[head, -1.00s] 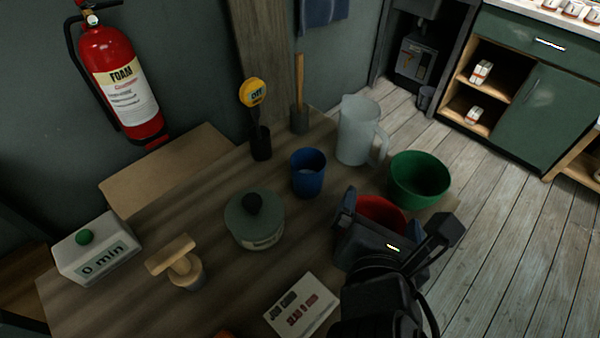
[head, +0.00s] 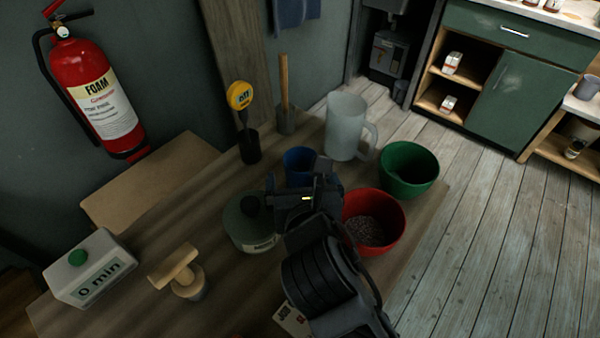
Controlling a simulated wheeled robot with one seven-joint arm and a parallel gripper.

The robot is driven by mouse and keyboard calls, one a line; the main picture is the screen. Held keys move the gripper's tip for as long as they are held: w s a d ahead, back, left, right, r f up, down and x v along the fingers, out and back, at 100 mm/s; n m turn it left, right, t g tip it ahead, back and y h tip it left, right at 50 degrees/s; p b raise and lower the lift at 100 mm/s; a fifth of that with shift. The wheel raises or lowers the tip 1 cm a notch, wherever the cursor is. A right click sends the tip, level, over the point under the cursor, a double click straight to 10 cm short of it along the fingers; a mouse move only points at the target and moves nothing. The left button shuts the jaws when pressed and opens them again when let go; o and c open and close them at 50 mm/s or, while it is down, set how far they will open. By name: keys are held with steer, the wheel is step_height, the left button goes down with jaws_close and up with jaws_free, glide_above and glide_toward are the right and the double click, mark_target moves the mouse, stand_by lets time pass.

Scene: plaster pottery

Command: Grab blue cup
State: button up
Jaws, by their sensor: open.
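The blue cup (head: 297,160) stands upright on the wooden table in the head view, toward the back. Its lower and right parts are hidden behind my gripper. My gripper (head: 308,172) is open, with its fingers reaching toward the cup from the near side. One finger shows in front of the cup's right part. I cannot tell whether the fingers touch the cup or stand around it.
A lidded grey-green pot (head: 246,226) stands close left of my gripper, a red bowl (head: 374,222) close right. A frosted jug (head: 345,128) and green bowl (head: 408,170) stand behind right. A black holder with a yellow-topped tool (head: 248,146) stands behind left.

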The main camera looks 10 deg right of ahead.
mark_target(300, 159)
steer(key=x, duration=0.5)
steer(key=shift+w+d+r, duration=0.15)
steer(key=shift+d, duration=0.05)
steer(key=c, duration=1.1)
steer(key=shift+r, duration=0.15)
